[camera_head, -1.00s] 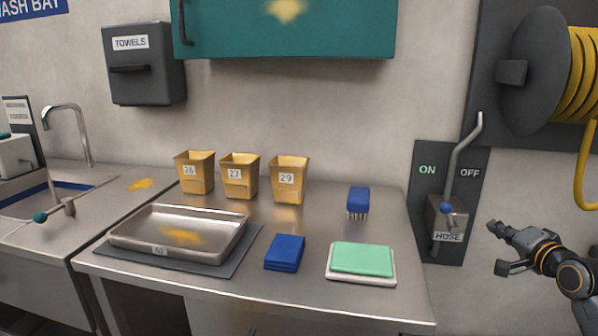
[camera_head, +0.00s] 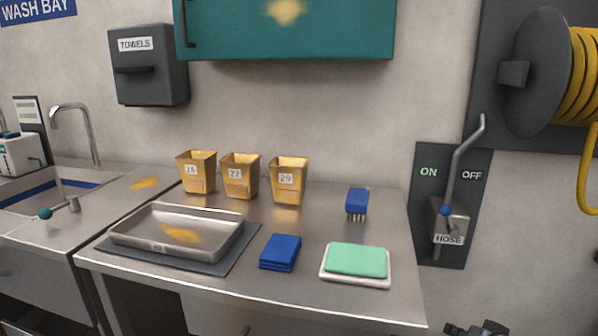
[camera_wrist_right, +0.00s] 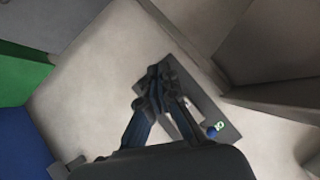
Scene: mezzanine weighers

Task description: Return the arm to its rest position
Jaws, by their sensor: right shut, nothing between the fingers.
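My right gripper (camera_head: 478,328) shows only as a small dark piece at the bottom edge of the head view, right of the counter's front corner. The rest of that arm is out of the frame. In the right wrist view the gripper (camera_wrist_right: 156,76) has its fingers together with nothing between them. My left gripper is in neither view.
The hose panel (camera_head: 429,216) with its lever (camera_head: 457,162) is on the wall above my right gripper. The steel counter (camera_head: 225,279) holds a tray (camera_head: 127,240), several yellow bins, blue cloths (camera_head: 280,252), a brush (camera_head: 357,201) and a green pad (camera_head: 357,260).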

